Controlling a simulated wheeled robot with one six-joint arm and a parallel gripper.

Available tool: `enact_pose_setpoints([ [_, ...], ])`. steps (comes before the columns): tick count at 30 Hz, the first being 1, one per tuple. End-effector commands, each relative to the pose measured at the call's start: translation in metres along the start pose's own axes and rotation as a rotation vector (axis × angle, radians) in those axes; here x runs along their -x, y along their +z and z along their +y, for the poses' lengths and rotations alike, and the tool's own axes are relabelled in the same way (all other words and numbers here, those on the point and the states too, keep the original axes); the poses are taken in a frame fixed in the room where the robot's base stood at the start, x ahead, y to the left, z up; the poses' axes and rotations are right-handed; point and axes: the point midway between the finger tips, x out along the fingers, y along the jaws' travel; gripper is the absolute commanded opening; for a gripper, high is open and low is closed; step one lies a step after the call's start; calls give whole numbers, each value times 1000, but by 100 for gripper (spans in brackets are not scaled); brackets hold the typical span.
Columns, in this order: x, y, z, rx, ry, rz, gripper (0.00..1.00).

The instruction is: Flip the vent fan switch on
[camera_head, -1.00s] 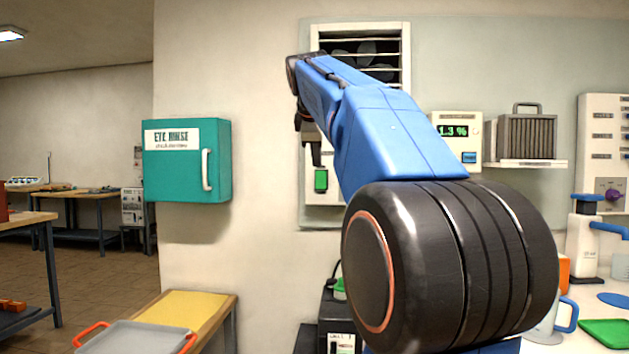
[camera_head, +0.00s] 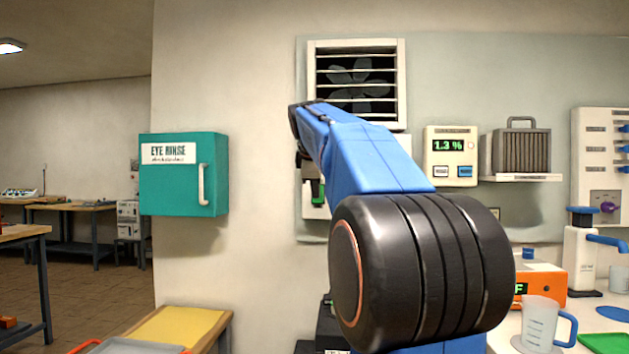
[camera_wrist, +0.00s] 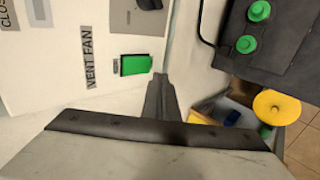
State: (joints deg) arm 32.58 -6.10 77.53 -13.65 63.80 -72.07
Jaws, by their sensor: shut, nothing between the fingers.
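The vent fan switch is a green rocker (camera_wrist: 136,65) on a pale panel (camera_wrist: 60,80), beside a "VENT FAN" label (camera_wrist: 89,57) that reads sideways in the wrist view. In the head view the green switch (camera_head: 318,193) is partly covered by my gripper (camera_head: 309,172). My gripper (camera_wrist: 160,82) is shut and empty. In the wrist view its tip lies right by the switch's edge; I cannot tell whether they touch. The vent fan (camera_head: 357,82) sits behind open slats above the panel; I cannot tell whether it turns.
A teal eye rinse box (camera_head: 183,174) hangs on the wall at left. A gas readout (camera_head: 450,155) and a shelf with a grey case (camera_head: 521,152) are to the right. A dark battery with green caps (camera_wrist: 246,44) and a yellow round item (camera_wrist: 276,107) lie beyond my gripper.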

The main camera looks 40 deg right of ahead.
Motion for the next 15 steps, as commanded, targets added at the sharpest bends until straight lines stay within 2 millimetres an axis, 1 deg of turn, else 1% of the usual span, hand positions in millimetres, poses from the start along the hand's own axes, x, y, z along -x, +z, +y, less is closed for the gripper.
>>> enact_pose_setpoints([
  [1,-10,0,0,0,-3,-1,0],
  [3,-22,0,-1,0,-3,-1,0],
  [7,-37,0,12,0,-2,-1,0],
  [12,-48,0,21,0,0,-1,0],
  [15,-51,0,23,0,0,-1,0],
])
